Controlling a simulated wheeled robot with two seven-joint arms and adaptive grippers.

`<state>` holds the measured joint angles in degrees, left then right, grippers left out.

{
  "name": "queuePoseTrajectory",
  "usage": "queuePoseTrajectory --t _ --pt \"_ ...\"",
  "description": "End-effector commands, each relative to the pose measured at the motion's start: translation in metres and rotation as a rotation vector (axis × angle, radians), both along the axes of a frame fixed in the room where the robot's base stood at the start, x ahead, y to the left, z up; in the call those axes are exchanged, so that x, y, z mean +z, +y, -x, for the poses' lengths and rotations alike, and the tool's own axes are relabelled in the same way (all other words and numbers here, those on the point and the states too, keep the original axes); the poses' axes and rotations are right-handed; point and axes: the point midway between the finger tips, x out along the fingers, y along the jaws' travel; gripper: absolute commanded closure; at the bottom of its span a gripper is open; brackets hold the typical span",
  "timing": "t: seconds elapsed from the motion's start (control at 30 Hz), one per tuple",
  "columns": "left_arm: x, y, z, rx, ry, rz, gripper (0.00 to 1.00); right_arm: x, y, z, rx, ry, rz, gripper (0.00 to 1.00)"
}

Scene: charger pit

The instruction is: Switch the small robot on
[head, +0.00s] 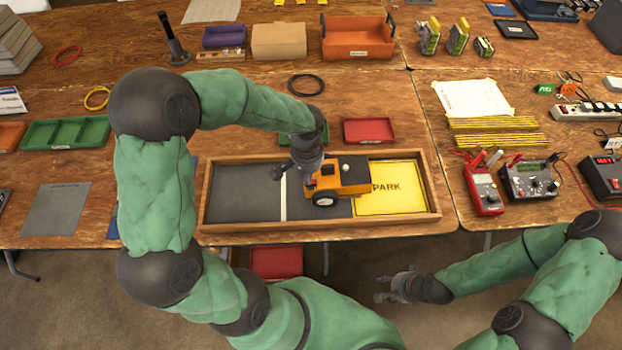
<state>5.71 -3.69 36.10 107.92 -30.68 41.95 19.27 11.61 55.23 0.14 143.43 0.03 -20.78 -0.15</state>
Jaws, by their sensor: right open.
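The small robot (350,182) is an orange wheeled vehicle with a dark top and pale-hubbed wheels. It stands in a long wooden-rimmed tray (250,228), on the dark floor left of the yellow PARK area (400,190). My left gripper (281,176) points down at the small robot's left end, very close to it. I cannot tell whether it touches, or how its fingers are set. The robot's switch cannot be made out. My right gripper (388,287) is open and empty, below the table's front edge.
A white line (283,198) crosses the tray's dark floor. A red tray (368,131) and a black cable ring (306,85) lie behind. Meters (484,190) and yellow sticks (495,140) are at right. A green tray (65,133) is at left.

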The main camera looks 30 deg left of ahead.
Motion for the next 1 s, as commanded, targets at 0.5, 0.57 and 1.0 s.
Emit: queuePoseTrajectory --t 0.5,0.57,1.0 --pt "0.039 0.0 -0.001 0.0 -0.003 0.0 1.0 0.03 0.0 0.0 0.0 0.0 0.0 0.52" --pt "0.043 0.0 -0.001 0.001 -0.003 0.0 1.0 0.033 0.0 0.0 0.0 0.0 0.0 0.52" --pt "0.068 0.0 -0.001 0.0 -0.002 0.0 1.0 0.052 0.0 0.0 0.0 0.0 0.0 0.52"
